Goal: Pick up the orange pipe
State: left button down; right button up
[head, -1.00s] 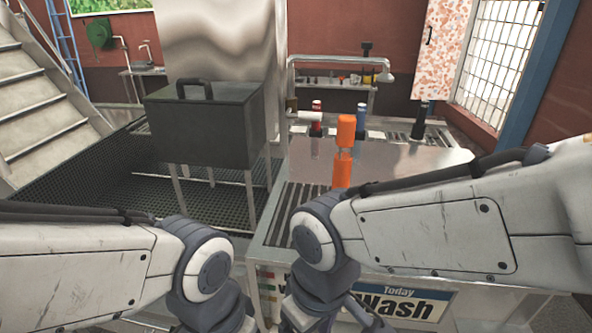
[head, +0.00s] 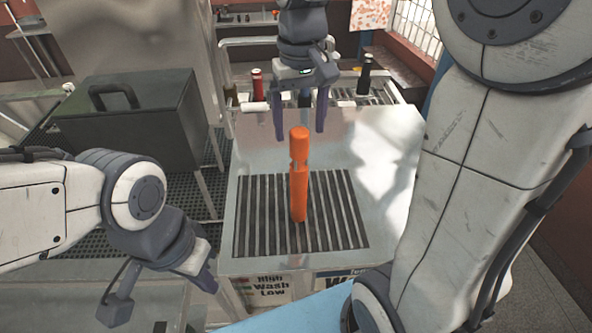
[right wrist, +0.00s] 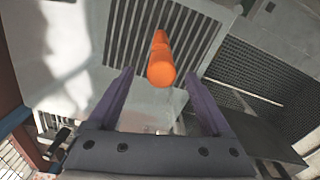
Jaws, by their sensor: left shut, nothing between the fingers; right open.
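The orange pipe (head: 299,185) stands upright on the slatted grate of the metal counter (head: 385,200), with a narrow neck below its top section. In the right wrist view the pipe (right wrist: 161,62) is seen end-on, just beyond and between the fingertips. My right gripper (head: 300,120) is open above the pipe, pointing down, its fingers spread either side of the pipe's top in the picture; no contact is visible. Its fingers also show in the right wrist view (right wrist: 160,80). My left gripper (head: 207,280) is shut and empty, low at the left of the counter's front.
A dark lidded box (head: 130,125) on legs stands left of the counter. The counter around the pipe is clear.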

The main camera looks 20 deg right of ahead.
aim_at(299, 157)
jog(key=f, duration=0.3)
jog(key=shift+w+a+f, duration=0.1)
jog(key=shift+a, duration=0.2)
jog(key=shift+f+p, duration=0.25)
jog(key=shift+p, duration=0.05)
jog(key=f, duration=0.2)
jog(key=f+p, duration=0.1)
jog(key=shift+s+d+f, duration=0.2)
jog(key=shift+s+f, duration=0.05)
jog(key=shift+f, duration=0.6)
grip_shut()
